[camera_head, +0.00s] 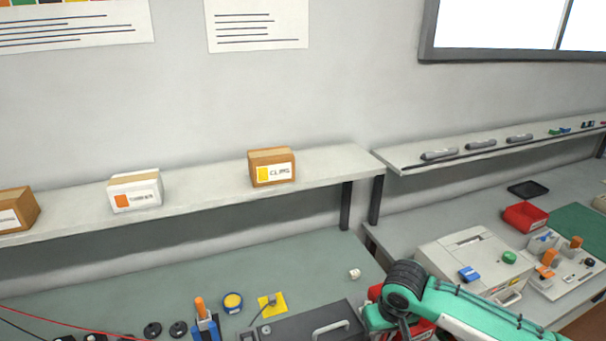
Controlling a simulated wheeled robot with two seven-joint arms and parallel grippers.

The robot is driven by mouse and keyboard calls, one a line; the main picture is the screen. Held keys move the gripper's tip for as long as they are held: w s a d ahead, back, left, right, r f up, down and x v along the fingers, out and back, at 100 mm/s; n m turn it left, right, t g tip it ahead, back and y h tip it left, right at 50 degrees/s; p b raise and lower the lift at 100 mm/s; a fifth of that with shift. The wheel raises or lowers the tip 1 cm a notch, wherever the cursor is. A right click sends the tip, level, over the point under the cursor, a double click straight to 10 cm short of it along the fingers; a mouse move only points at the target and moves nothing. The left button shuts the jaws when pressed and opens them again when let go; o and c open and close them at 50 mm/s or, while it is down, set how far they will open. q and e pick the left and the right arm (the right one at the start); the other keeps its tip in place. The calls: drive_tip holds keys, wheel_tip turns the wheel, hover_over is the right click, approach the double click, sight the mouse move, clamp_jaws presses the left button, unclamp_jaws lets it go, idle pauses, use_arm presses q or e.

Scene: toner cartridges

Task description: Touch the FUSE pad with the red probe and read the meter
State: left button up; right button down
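A thin red wire (70,326) and a dark wire (20,327) run along the lower left edge of the picture. I cannot see the red probe's tip, the meter's display or a pad marked FUSE. My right arm (450,307) comes in from the lower right and bends down at a black joint. Its gripper is below the picture or hidden. My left arm and gripper are not in view.
On the green bench stand an orange-handled tool in a blue holder (207,330), a yellow-blue round tin (232,302) and a dark case (310,326). A printer-like unit (450,252) and red tray (525,216) are right. Boxes (271,168) line the shelf.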

drive_tip(key=s+d+r+m+b, duration=0.1)
drive_tip(key=s+d+r+m, duration=0.1)
drive_tip(key=s, duration=0.5)
wheel_tip(320, 180, up, 3)
drive_tip(key=shift+d+f, duration=0.2)
drive_tip(key=shift+d, duration=0.25)
